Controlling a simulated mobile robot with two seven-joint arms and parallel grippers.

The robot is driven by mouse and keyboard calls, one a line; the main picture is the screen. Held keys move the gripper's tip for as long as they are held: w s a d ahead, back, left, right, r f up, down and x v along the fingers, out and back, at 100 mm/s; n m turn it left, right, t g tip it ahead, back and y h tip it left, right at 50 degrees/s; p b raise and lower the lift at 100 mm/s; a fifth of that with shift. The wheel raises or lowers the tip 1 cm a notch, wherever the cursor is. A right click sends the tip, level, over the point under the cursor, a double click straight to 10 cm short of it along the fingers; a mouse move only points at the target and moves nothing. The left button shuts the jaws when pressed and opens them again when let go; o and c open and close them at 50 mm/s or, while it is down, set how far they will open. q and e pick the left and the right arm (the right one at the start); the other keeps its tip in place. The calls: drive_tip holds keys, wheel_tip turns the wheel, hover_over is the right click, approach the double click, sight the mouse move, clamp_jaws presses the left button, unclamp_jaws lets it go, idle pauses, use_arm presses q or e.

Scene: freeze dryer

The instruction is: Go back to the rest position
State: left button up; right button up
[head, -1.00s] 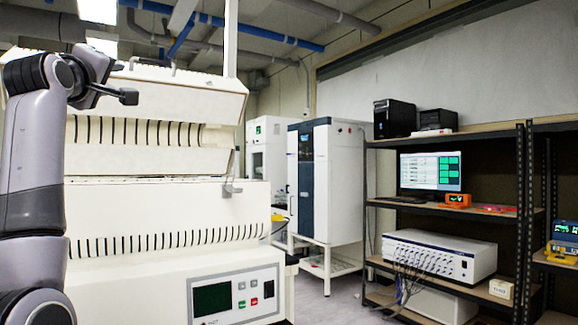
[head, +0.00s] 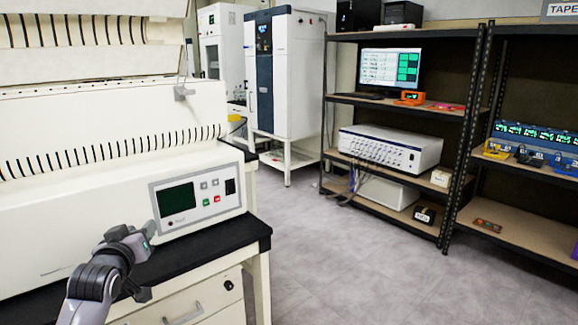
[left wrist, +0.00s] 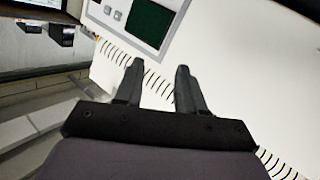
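My left gripper (head: 148,232) shows at the lower left of the head view, in front of the white machine's control panel (head: 196,200). In the left wrist view my left gripper (left wrist: 158,68) has its two dark fingers apart with nothing between them. The white freeze dryer (head: 90,110) fills the left of the head view, its upper part raised above the slotted lower body. Its panel also shows at the top of the left wrist view (left wrist: 140,20). My right gripper is in neither view.
The freeze dryer stands on a bench with a black top (head: 215,245) and drawers. A shelf rack (head: 452,150) with a monitor (head: 390,68) and instruments stands at the right. A tall white cabinet (head: 300,75) stands at the back. The grey floor (head: 340,265) between is clear.

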use_arm(q)
drive_tip(key=s+d+f+m+g+h+p, duration=0.1)
drive_tip(key=s+d+f+m, duration=0.15)
drive_tip(key=s+f, duration=0.5)
drive_tip(key=s+d+f+m+g+h+p, duration=0.1)
drive_tip(key=s+d+f+g, duration=0.15)
drive_tip(key=s+f, duration=0.5)
drive_tip(key=s+d+f+m, duration=0.1)
drive_tip(key=s+d+f, duration=0.1)
drive_tip(key=s, duration=0.4)
drive_tip(key=s+d+f+m+g+h+p, duration=0.1)
drive_tip(key=s+d+f, duration=0.1)
drive_tip(key=s+f, duration=0.3)
drive_tip(key=s+d+f+m+g+h+p, duration=0.1)
drive_tip(key=s+d+f, duration=0.2)
drive_tip(key=s, duration=0.6)
drive_tip(key=shift+s+f, duration=0.25)
drive_tip(key=shift+f, duration=0.05)
